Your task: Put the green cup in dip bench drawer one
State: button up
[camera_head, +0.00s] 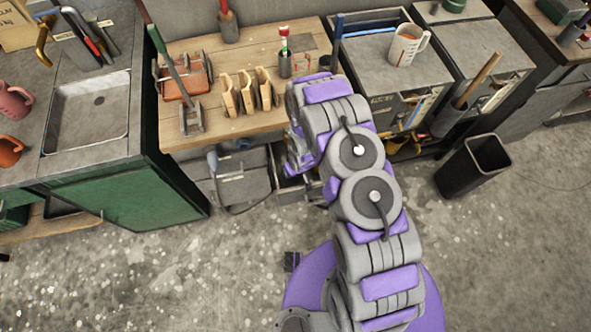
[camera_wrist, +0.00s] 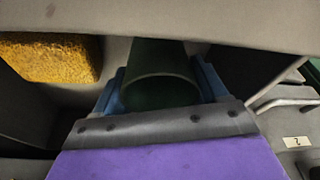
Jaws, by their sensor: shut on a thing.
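The dark green cup (camera_wrist: 160,92) shows in the middle of the wrist view, its round rim facing the camera. The blue fingers of my gripper (camera_wrist: 160,80) are shut on it, one at each side. The cup is in or just over a grey compartment (camera_wrist: 45,150) that looks like an open drawer; whether it touches the bottom I cannot tell. In the head view an open drawer (camera_head: 290,192) shows under the wooden bench, beside my arm. My arm hides the cup and most of the gripper there.
A yellow sponge-like block (camera_wrist: 48,58) lies left of the cup. The wooden bench (camera_head: 225,125) overhangs the drawer. A black bin (camera_head: 472,165) stands on the floor at the right. Front floor is clear.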

jog(key=shift+a, duration=0.2)
jog(key=shift+d+f, duration=0.35)
jog(key=shift+d, duration=0.2)
jog(key=shift+a+f, duration=0.1)
jog(key=shift+f, duration=0.1)
jog(key=shift+a, duration=0.15)
jog(key=o, duration=0.9)
jog(key=shift+a, duration=0.2)
jog(key=shift+o, duration=1.1)
jog(key=shift+d, duration=0.25)
jog(key=shift+d, duration=0.1)
jog(key=shift+r, duration=0.1)
